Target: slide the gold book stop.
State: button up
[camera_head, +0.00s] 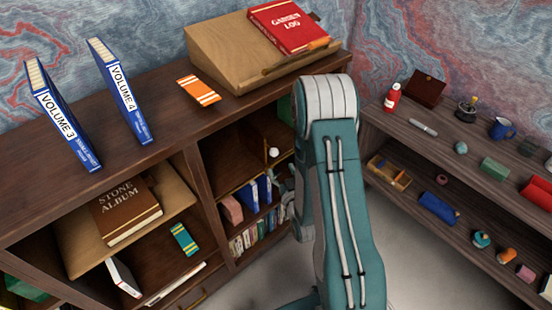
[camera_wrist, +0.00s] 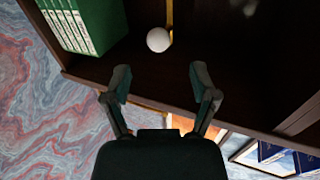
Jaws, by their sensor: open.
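The gold book stop (camera_wrist: 169,16) shows in the wrist view as a thin gold strip inside a dark shelf bay. A round white knob (camera_wrist: 158,40) sits at its near end. The knob also shows in the head view (camera_head: 274,152), in the upper bay of the bookcase. My gripper (camera_wrist: 161,80) is open and empty, with its two fingers apart on either side of the knob's line. The fingertips are short of the knob and do not appear to touch it. In the head view my arm hides most of the gripper and part of the bay.
Green books (camera_wrist: 78,22) stand beside the stop in the same bay. The bookcase top (camera_head: 165,125) holds blue volumes and a sloped wooden stand (camera_head: 225,60). A shelf unit with small objects stands at right.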

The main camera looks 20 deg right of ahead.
jog(key=s, duration=0.4)
jog(key=shift+a, duration=0.1)
dwell(0.3)
notch_tip(320, 180, up, 14)
jog(key=w+a+g, duration=0.2)
jog(key=g, duration=0.4)
jog(key=s+a+r+g, duration=0.1)
jog(key=s+r+g, duration=0.1)
jog(key=s, duration=0.5)
jog(key=s+a+r+g, duration=0.2)
jog(key=s+r, duration=0.3)
jog(key=s, duration=0.2)
jog(key=s+a+r+g+y, duration=0.1)
jog(key=s+a+r+g, duration=0.1)
jog(key=s+r, duration=0.2)
jog(key=s, duration=0.3)
jog(key=shift+a, duration=0.15)
